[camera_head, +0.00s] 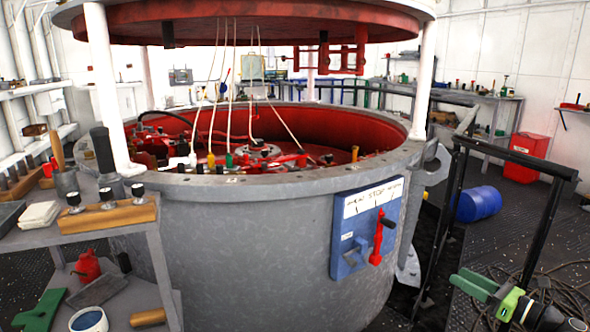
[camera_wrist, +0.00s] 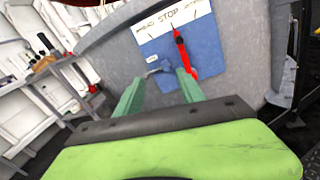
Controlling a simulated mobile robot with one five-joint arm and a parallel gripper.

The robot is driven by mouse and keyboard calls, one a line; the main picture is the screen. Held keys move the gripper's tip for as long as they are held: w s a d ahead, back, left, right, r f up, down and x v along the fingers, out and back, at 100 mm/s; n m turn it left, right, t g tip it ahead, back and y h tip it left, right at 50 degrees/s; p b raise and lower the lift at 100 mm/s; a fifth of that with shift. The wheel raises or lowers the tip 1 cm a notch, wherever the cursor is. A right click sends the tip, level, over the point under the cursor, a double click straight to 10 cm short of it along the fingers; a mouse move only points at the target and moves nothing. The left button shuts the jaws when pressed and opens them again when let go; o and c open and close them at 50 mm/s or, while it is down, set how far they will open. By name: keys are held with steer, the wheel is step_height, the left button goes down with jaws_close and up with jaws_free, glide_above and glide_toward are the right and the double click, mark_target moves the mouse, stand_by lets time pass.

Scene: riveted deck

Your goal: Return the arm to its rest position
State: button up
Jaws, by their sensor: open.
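My gripper (camera_head: 481,286) is at the lower right of the head view, with green jaws pointing left. In the wrist view my gripper (camera_wrist: 160,88) shows two green fingers spread apart with nothing between them. Beyond the fingers is a blue switch panel (camera_head: 347,253) on the grey vat wall, with a red lever (camera_head: 377,240) and a white label reading STOP. In the wrist view the panel (camera_wrist: 205,65) and the red lever (camera_wrist: 182,55) stand ahead of the fingers. The gripper is apart from the panel in the head view.
A large grey round vat (camera_head: 240,240) with a red interior fills the middle. A shelf bench (camera_head: 90,238) with tools stands at the left. A black railing (camera_head: 450,210) runs between the vat and my gripper.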

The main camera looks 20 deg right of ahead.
steer(key=w+a+n+g+y+p, duration=0.1)
steer(key=w+a+n+g+y, duration=0.2)
steer(key=w+a, duration=0.7)
steer(key=w+a+n+g+y+p, duration=0.25)
steer(key=w+a, duration=0.25)
steer(key=a, duration=0.8)
steer(key=a+f+n+g, duration=0.3)
steer(key=a, duration=0.5)
steer(key=w+a+f+n+g+h+p, duration=0.1)
steer(key=a+f+n+g, duration=0.2)
steer(key=a, duration=0.6)
steer(key=a+f+n+g, duration=0.3)
steer(key=a+n, duration=0.1)
steer(key=a, duration=0.4)
steer(key=s+a+f+n+g+h+p, duration=0.2)
steer(key=s+a+f+n+g+h, duration=0.15)
steer(key=f+n+h, duration=0.5)
steer(key=d+n+t+h, duration=0.1)
steer(key=d+n+h, duration=0.1)
steer(key=d+n, duration=0.65)
step_height(320, 180, up, 38)
steer(key=a+n+p, duration=0.1)
steer(key=p, duration=3.6)
steer(key=shift+s+n, duration=0.35)
steer(key=shift+s, duration=0.05)
